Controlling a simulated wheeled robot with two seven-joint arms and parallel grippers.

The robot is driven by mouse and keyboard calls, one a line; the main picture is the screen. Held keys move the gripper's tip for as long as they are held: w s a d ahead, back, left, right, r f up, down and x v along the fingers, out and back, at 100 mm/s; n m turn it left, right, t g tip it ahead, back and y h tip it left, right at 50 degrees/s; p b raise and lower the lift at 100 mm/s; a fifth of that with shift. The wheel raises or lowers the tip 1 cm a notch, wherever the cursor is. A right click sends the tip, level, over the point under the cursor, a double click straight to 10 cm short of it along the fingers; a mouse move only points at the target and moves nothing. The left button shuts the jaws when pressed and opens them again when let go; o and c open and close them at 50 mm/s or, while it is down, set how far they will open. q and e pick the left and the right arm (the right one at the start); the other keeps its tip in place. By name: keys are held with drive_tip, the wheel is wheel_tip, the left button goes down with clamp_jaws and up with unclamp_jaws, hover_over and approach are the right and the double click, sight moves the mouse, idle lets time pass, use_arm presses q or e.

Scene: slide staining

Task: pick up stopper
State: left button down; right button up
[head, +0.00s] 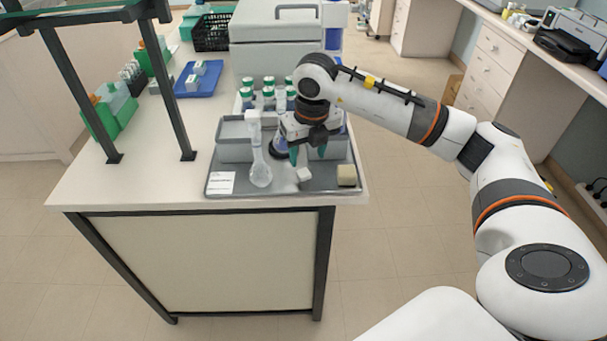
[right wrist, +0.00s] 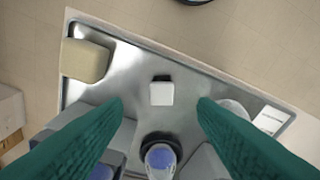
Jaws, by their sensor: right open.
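A small white block (head: 304,174), which looks like the stopper, lies on the grey metal tray (head: 285,190) near its front edge. In the right wrist view the white block (right wrist: 161,94) shows a pale top and a dark edge, and sits between my fingertips in the picture. My right gripper (head: 307,154) is over the tray with its green fingers pointing down, just behind and above the block. The right wrist view shows its fingers (right wrist: 160,103) spread wide with nothing between them, not touching the block. My left gripper is not in view.
A clear flask (head: 260,174) stands left of the block, beside a white label card (head: 221,183). A beige block (head: 347,175) sits at the tray's right corner. Grey bins (head: 234,150) and green-capped bottles (head: 268,91) are behind. The tray's front strip is mostly bare.

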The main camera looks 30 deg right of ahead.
sight(303, 173)
drive_tip(key=f, duration=0.1)
drive_tip(key=w+f+p, duration=0.1)
drive_tip(key=f, duration=0.3)
drive_tip(key=shift+w+f, duration=0.25)
drive_tip(key=shift+w+d+f, duration=0.1)
drive_tip(key=shift+f, duration=0.4)
drive_tip(key=c, duration=1.1)
